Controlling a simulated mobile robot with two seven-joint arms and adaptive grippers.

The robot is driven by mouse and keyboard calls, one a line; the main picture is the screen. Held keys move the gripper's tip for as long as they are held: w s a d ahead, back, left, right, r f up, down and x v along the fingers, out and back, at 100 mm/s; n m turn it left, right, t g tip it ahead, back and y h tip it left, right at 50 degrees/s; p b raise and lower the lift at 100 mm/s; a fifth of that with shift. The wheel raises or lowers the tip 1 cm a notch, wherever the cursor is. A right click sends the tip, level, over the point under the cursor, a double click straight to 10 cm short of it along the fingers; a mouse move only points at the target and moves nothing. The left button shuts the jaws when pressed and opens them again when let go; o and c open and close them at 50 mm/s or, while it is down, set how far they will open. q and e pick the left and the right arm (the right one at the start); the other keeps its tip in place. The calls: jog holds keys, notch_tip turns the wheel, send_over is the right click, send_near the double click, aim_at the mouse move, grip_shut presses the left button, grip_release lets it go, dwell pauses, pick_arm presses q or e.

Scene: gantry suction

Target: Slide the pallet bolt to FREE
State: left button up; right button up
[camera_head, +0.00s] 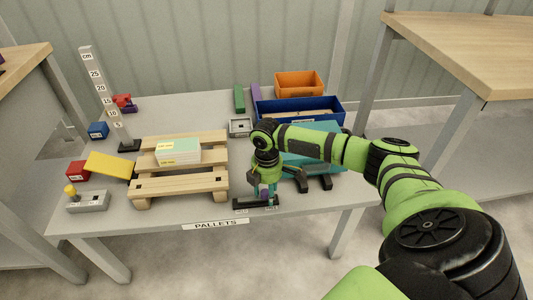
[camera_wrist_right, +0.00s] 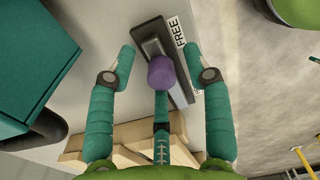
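The pallet bolt (camera_head: 242,204) is a dark track at the front edge of the table, with a purple knob (camera_head: 264,194) standing on it. In the right wrist view, the bolt (camera_wrist_right: 152,38) has a FREE label (camera_wrist_right: 179,31) at its upper end and a mostly hidden label at the other. The knob (camera_wrist_right: 161,72) is between the labels; its exact position along the track is hard to tell. My right gripper (camera_head: 264,188) points down over the bolt. Its teal fingers (camera_wrist_right: 160,62) are spread on both sides of the knob, with gaps visible. My left gripper is not in view.
A wooden pallet (camera_head: 180,184) carrying a pale stack (camera_head: 178,151) stands left of the bolt. A teal object (camera_head: 318,140) with dark feet stands behind right. Blue (camera_head: 335,107) and orange (camera_head: 299,83) bins are at the back. A knobbed grey block (camera_head: 88,202) sits front left.

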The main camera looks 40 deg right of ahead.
aim_at(267, 191)
jog(key=shift+w, duration=0.1)
notch_tip(267, 191, up, 12)
dwell(0.5)
dwell(0.4)
